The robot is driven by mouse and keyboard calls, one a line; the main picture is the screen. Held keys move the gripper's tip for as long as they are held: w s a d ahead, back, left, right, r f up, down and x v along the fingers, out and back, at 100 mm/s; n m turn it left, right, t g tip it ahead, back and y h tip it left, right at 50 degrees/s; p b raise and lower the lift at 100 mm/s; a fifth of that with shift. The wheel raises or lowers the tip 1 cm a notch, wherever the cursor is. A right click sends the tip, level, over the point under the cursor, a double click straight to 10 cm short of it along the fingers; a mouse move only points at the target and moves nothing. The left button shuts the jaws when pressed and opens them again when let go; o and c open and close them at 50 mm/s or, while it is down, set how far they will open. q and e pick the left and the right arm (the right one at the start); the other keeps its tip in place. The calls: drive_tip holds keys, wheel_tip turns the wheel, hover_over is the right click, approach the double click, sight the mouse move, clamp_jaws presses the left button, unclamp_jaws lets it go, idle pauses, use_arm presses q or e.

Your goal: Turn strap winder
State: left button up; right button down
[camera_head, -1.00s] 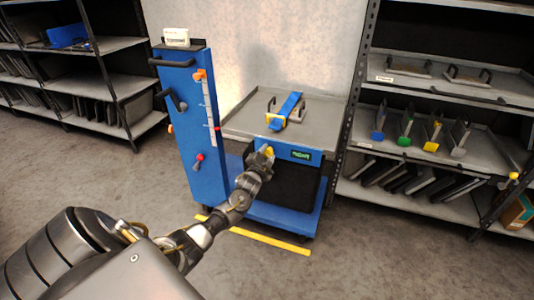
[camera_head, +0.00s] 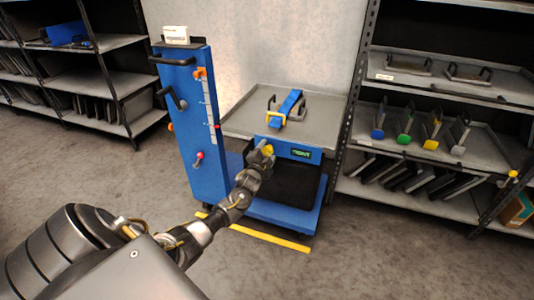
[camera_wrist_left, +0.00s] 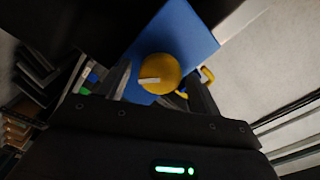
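The strap winder appears to be the round yellow knob (camera_head: 267,150) on the blue front panel of the cart. In the left wrist view the yellow knob (camera_wrist_left: 158,73) shows a pale bar mark on its face. My left gripper (camera_head: 262,155) is right at the knob. In the wrist view its fingers (camera_wrist_left: 160,88) stand on either side of the knob, with gaps that look open. Whether either finger touches it is unclear. A blue strap (camera_head: 287,106) with a yellow buckle lies over a die on the cart's grey top (camera_head: 240,124). My right gripper is not in view.
A blue column (camera_head: 200,125) with handles, a scale and a red knob stands left of the cart. A small green display (camera_head: 301,153) sits right of the yellow knob. Shelves with dies stand at both sides.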

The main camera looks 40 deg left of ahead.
use_arm(q)
drive_tip(key=shift+s+d, duration=0.15)
drive_tip(key=shift+s, duration=0.2)
drive_tip(key=p+v, duration=0.1)
drive_tip(key=v, duration=0.9)
drive_tip(key=shift+p, duration=0.4)
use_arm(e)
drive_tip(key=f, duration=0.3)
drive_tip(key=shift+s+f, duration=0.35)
